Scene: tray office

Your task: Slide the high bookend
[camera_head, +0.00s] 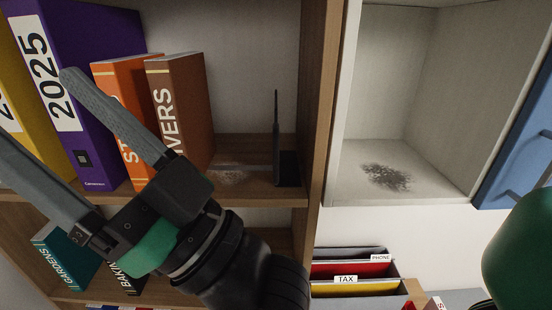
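The high bookend (277,145) is a thin dark upright plate on the upper wooden shelf, seen nearly edge-on. It stands close to the shelf's right side panel, with a dark flat foot at its base. A clear gap separates it from the brown binder (184,105) to its left.
Orange (122,80), purple (100,40) and yellow (22,95) binders stand left of the brown one. Books including a teal one (62,252) are below. A white cubby (400,190) with a dark patch is at right. File folders (352,270) and a dark green rounded shape (522,250) are lower right.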

